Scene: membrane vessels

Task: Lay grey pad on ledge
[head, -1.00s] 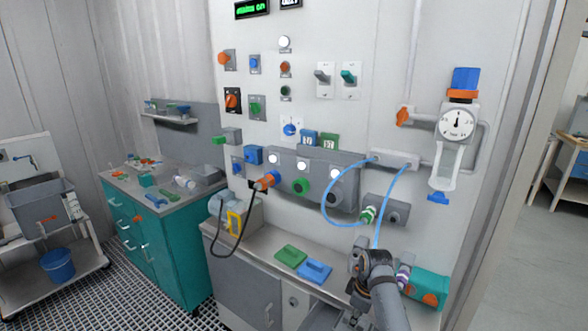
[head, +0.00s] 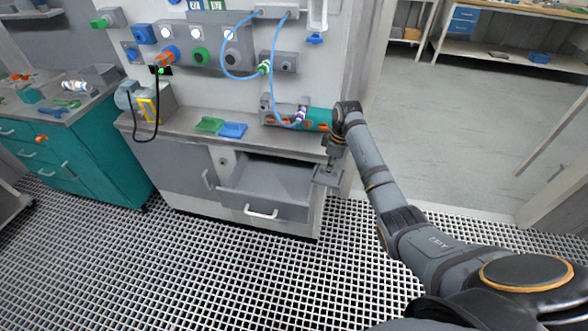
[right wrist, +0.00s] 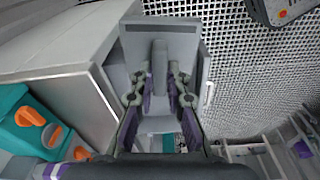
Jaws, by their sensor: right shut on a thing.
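The grey pad (head: 328,178) is a flat plate with an upright grip; it hangs beside the right end of the cabinet, below counter height and right of the open drawer. In the right wrist view the pad (right wrist: 190,38) fills the top middle, its grip between the fingers. My right gripper (head: 331,160) is shut on this grip; it also shows in the right wrist view (right wrist: 160,88). The ledge (head: 178,121) is the grey counter top along the wall panel. A green pad (head: 210,125) and a blue pad (head: 233,130) lie on it. My left gripper is out of view.
An open, empty-looking drawer (head: 262,190) juts out below the ledge. A teal block with orange parts (head: 318,117) stands at the ledge's right end, by a blue hose (head: 276,90). A yellow-marked box (head: 150,105) stands at the left. The bare ledge middle is free.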

